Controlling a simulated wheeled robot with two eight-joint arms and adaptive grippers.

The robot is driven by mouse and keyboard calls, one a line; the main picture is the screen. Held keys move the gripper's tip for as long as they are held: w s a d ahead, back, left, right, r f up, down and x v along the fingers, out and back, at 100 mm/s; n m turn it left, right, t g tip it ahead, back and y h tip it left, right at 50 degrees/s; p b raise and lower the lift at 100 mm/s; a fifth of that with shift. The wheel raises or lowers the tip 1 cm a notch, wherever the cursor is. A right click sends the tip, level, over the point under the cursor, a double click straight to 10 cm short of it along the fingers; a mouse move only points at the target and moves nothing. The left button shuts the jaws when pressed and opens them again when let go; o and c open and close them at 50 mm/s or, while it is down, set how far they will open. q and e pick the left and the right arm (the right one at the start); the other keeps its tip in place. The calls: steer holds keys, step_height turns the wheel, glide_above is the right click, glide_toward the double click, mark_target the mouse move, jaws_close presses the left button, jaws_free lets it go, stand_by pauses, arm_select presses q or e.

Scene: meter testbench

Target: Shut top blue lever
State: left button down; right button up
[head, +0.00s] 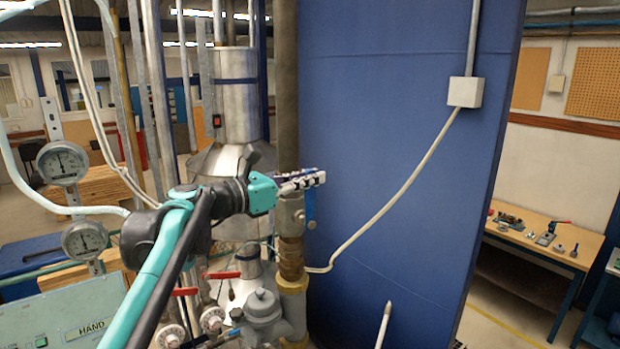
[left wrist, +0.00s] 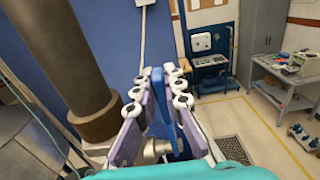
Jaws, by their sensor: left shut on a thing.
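The top blue lever (head: 310,206) hangs beside the valve on the brown vertical pipe, in front of the blue panel. In the left wrist view the blue lever (left wrist: 158,105) stands between my two finger pads. My left gripper (head: 303,181) reaches in from the left in the head view, in front of the pipe. It is shut on the lever (left wrist: 157,80), and its fingers hide part of it in the head view. The valve body (head: 290,214) is grey, below my fingers. My right gripper is in neither view.
The brown pipe (head: 286,90) stands close to my fingers, with the blue panel (head: 400,150) behind. A white cable runs to a box (head: 465,92). Two red levers (head: 222,275) and gauges (head: 62,162) are lower and left. A workbench (head: 540,232) stands right.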

arm_select(q)
steer(key=shift+s+a+f+t+h+b, duration=0.35)
steer(key=shift+s+a+t+h+b, duration=0.45)
steer(key=shift+b, duration=0.75)
steer(key=shift+s+a+f+t+h+b, duration=0.45)
steer(key=shift+a+h+b, duration=0.5)
steer(key=shift+b, duration=0.65)
steer(key=shift+s+a+f+t+h+b, duration=0.2)
steer(key=shift+s+a+t+h+b, duration=0.45)
steer(key=shift+h+b, duration=0.65)
steer(key=shift+a, duration=0.15)
steer(key=c, duration=1.6)
jaws_free()
steer(key=shift+a, duration=0.1)
steer(key=v, duration=1.2)
